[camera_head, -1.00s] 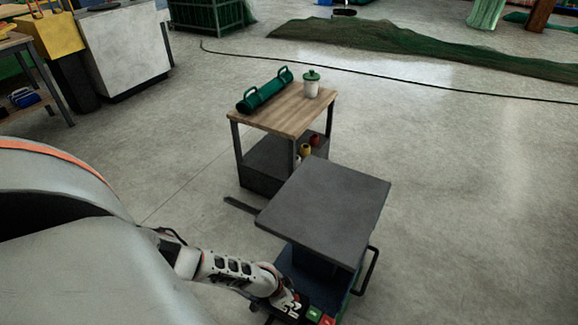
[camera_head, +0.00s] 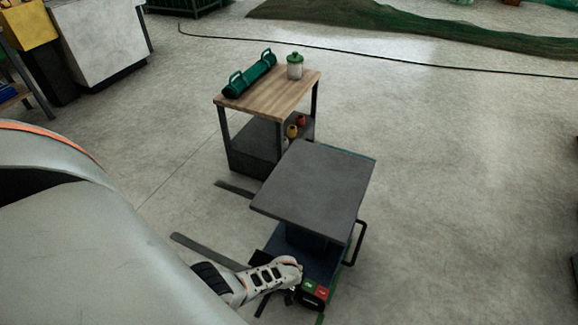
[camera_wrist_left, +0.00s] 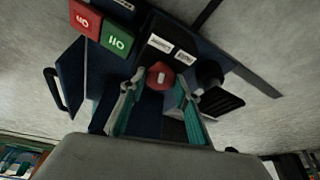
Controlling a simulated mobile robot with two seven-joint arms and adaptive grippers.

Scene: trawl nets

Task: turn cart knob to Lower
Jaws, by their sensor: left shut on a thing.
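The cart (camera_head: 315,187) has a flat dark grey top and a dark blue base, with a control box (camera_head: 313,296) at its near end. In the left wrist view, the red round knob (camera_wrist_left: 160,76) carries a white mark and sits between the teal fingers of my left gripper (camera_wrist_left: 160,88), which is shut on it. Two small white labels, one of them here (camera_wrist_left: 160,43), lie beside the knob; I cannot read them surely. In the head view the gripper (camera_head: 296,291) is at the control box and the knob is hidden. My right gripper is not in view.
A red button (camera_wrist_left: 86,19) and a green button (camera_wrist_left: 118,40) sit close to the knob. A black round part (camera_wrist_left: 208,74) is on its other side. A wooden-topped table (camera_head: 277,97) with a green roll and a jar stands behind the cart. Floor at right is clear.

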